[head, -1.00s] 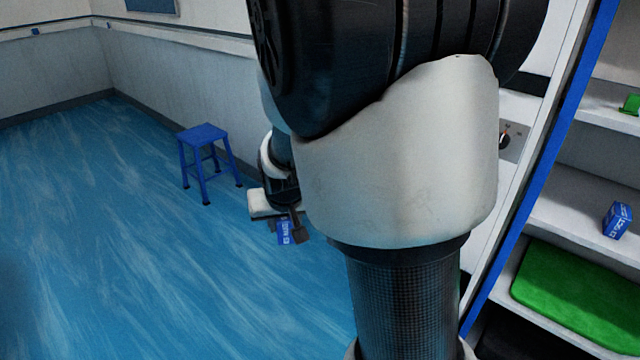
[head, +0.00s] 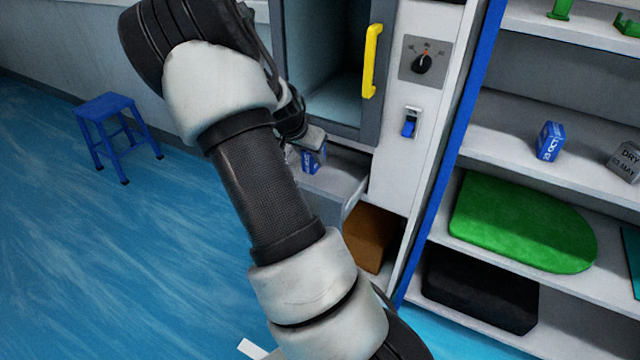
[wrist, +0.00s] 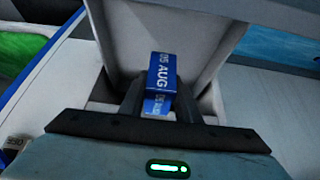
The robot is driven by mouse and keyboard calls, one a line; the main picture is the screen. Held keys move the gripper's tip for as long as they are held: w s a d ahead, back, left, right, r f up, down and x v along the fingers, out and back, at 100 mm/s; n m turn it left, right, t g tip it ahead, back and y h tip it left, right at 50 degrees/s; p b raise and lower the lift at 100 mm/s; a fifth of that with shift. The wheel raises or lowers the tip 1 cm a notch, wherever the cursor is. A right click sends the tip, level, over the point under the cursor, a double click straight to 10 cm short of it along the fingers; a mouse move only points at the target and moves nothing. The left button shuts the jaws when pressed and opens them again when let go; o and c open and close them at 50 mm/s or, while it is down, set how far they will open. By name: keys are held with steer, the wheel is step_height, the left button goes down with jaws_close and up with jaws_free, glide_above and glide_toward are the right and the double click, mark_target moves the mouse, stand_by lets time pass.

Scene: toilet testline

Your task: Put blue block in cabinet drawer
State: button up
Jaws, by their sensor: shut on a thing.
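A blue block with white lettering (wrist: 161,74) is held between the fingers of my gripper (wrist: 158,104); its label reads 05 AUG in the wrist view. The held block also shows in the head view (head: 313,161), over the open cabinet drawer (head: 338,187). The light grey drawer interior (wrist: 165,40) lies behind the block in the wrist view. I cannot tell whether the block touches the drawer. In the head view my arm covers part of the drawer and most of my gripper.
Above the drawer is a cabinet compartment with a yellow handle (head: 371,60). A knob (head: 422,63) and a blue switch (head: 409,124) are to its right. Another blue block (head: 549,141) sits on the shelf at right. A blue stool (head: 115,135) stands on open floor at left.

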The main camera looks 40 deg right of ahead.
step_height(320, 180, down, 9)
steer(key=shift+a+f+b, duration=0.1)
steer(key=shift+f+b, duration=0.05)
steer(key=shift+b, duration=1)
steer(key=shift+f, duration=0.25)
steer(key=o, duration=1.2)
steer(key=shift+c, duration=0.2)
steer(key=shift+r, duration=0.1)
steer(key=shift+r, duration=0.3)
steer(key=p+v, duration=0.3)
steer(key=v, duration=0.8)
steer(key=shift+a+r+p, duration=0.25)
steer(key=shift+r+p, duration=0.05)
steer(key=shift+s, duration=0.15)
